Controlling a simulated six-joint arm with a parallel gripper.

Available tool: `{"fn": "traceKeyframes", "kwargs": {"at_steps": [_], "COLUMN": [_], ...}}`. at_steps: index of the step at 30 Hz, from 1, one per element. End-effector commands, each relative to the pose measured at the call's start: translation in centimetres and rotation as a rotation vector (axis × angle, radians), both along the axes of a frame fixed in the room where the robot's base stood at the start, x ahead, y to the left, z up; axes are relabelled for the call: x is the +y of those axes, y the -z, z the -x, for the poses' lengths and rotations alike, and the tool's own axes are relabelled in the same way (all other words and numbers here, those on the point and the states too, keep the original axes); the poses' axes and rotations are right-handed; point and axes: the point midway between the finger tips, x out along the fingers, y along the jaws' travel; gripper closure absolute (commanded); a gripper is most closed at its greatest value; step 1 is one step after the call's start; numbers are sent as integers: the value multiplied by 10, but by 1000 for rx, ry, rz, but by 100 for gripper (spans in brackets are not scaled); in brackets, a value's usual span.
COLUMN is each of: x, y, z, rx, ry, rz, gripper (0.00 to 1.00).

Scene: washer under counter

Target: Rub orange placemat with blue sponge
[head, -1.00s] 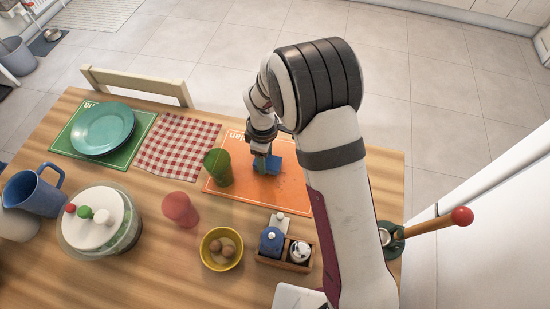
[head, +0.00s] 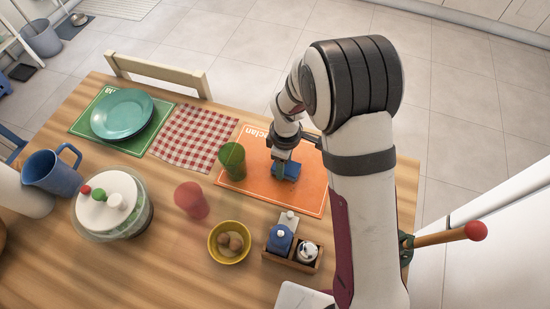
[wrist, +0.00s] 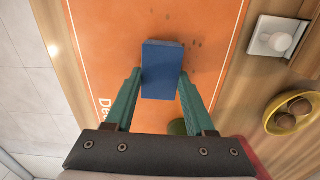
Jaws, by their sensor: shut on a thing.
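The orange placemat (head: 258,180) lies flat on the wooden table, partly hidden by my arm in the head view. In the wrist view the placemat (wrist: 110,50) fills the middle, with small dark specks near the sponge. The blue sponge (head: 293,171) is at or just above the placemat; contact is hard to tell. My gripper (head: 284,165) is above it, pointing down. In the wrist view the blue sponge (wrist: 163,72) sits between the green fingers of my gripper (wrist: 160,85), which are shut on it.
A green cup (head: 232,160) stands at the placemat's left edge. A red cup (head: 190,199), a yellow bowl (head: 229,257) with brown round things and a wooden caddy (head: 303,263) stand nearer. A checkered cloth (head: 195,137) and a teal plate (head: 122,114) lie left.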

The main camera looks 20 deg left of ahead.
Motion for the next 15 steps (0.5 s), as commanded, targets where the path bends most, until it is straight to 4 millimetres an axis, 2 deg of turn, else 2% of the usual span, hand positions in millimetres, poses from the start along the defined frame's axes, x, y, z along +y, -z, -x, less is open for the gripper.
{"fn": "traceKeyframes", "kwargs": {"at_steps": [15], "x": [-47], "y": [0], "z": [0], "rx": [1], "ry": [2], "rz": [0], "gripper": [97]}}
